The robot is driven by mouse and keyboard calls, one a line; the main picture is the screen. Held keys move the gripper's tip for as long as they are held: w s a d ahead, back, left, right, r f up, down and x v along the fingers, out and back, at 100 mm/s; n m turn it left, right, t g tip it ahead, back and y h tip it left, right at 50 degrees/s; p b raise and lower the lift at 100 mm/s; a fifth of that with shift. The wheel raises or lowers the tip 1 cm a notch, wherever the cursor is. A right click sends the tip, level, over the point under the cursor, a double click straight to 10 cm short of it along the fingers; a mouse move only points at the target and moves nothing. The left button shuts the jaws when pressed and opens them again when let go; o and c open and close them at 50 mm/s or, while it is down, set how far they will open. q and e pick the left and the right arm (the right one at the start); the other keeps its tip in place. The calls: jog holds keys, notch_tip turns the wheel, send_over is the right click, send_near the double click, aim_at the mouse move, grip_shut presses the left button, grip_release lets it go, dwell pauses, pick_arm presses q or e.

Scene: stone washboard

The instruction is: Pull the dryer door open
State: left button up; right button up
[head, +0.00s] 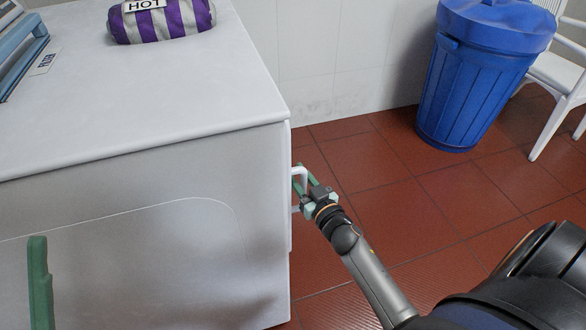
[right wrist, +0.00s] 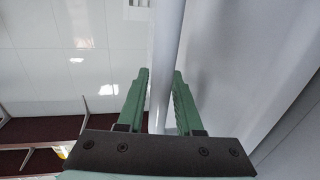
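The white dryer (head: 150,95) fills the left of the head view. Its door (head: 289,185) is on the right-hand side and looks closed against the body. A white bar handle (head: 300,170) sticks out from the door. My right gripper (head: 306,178) is at this handle. In the right wrist view the handle (right wrist: 168,50) runs between the two green fingers of the gripper (right wrist: 161,72); I cannot tell if both press on it.
A purple-striped bundle (head: 165,20) labelled HOT and a blue-grey object (head: 18,45) lie on the dryer top. A blue lidded bin (head: 475,95) and a white chair (head: 560,75) stand at the back right. The red tiled floor (head: 400,190) between dryer and bin is clear.

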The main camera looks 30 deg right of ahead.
grip_shut()
dwell(0.3)
dwell(1.2)
